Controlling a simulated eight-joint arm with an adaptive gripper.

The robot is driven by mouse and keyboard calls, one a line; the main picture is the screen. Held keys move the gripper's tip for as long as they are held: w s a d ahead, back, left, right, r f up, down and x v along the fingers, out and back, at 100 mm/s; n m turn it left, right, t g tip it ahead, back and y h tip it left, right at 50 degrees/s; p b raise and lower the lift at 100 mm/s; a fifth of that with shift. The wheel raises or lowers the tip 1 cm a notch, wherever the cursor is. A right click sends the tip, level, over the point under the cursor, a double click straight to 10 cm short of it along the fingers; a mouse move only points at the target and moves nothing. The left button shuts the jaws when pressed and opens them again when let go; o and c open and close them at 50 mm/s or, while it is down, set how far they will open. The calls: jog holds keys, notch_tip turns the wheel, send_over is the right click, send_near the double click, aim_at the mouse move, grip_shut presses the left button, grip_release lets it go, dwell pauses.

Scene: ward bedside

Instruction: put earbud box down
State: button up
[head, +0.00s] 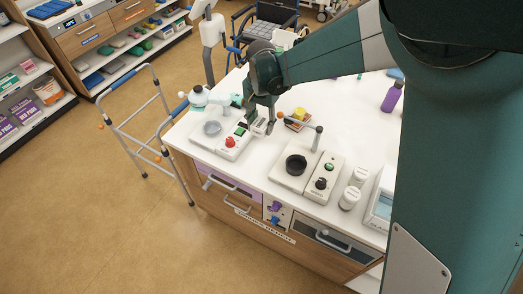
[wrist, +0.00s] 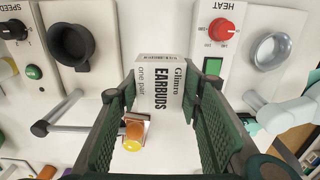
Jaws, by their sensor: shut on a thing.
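The earbud box (wrist: 162,98) is a small white carton with "EARBUDS" in dark print, seen between my fingers in the wrist view. My gripper (wrist: 163,84) is shut on it, with a green ribbed finger along each side. In the head view my gripper (head: 262,117) points down over the white counter (head: 350,95), with the pale box (head: 259,126) at its fingertips, close to the device with the red knob. Whether the box's underside touches the counter cannot be told.
The heat device (head: 228,142) has a red knob and green button. Right of it is a unit with a black cup (head: 296,164) and lever, then a speed-knob box (head: 323,176). A small tray (head: 298,121) lies behind. White jars (head: 350,197) and a purple bottle (head: 391,97) stand rightward.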

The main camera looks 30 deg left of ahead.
jog(key=shift+f, duration=1)
send_over(261, 150)
jog(key=shift+d+f, duration=0.1)
jog(key=shift+f, duration=3)
jog(key=shift+f, duration=1.85)
jog(key=shift+f+b, duration=0.15)
jog(key=shift+b, duration=0.2)
jog(key=o, duration=0.9)
